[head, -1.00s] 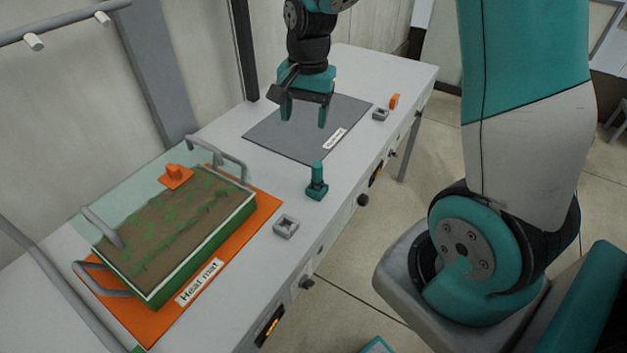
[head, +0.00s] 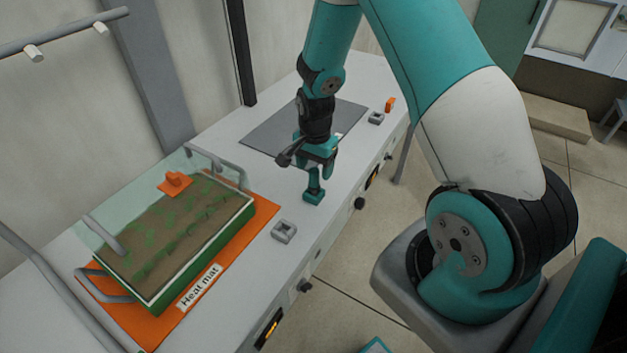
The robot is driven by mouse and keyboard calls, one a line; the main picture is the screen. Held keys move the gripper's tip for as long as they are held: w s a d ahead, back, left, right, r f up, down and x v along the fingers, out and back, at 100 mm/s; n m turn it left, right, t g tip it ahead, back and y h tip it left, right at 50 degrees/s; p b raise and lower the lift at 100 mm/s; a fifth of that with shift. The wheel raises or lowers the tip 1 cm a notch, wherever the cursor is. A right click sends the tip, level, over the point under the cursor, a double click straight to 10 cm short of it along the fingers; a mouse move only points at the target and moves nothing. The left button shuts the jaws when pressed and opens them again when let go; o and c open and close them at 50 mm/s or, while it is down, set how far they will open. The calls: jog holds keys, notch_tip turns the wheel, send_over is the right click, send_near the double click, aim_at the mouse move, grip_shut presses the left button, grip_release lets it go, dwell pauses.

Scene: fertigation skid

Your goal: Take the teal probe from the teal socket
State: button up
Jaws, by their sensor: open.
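The teal probe (head: 314,184) stands upright in the teal socket (head: 313,197) near the front edge of the bench. Its upper part is partly hidden by my gripper. My gripper (head: 314,170) points down at the probe's top, with its teal fingers apart. One finger shows at the right of the probe; the other is harder to make out. I cannot tell whether the fingers touch the probe.
A grey socket (head: 284,231) is nearer on the bench (head: 240,262); another grey socket (head: 376,118) and an orange block (head: 390,103) are farther back. A planted tray (head: 203,257) sits on the orange heat mat (head: 266,212) at left. A dark mat (head: 262,135) lies behind my gripper.

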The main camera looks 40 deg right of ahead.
aim_at(314, 179)
jog(key=shift+w+f+p, duration=0.15)
jog(key=shift+f+p, duration=0.6)
jog(key=shift+f, duration=1.6)
jog(key=c, duration=1)
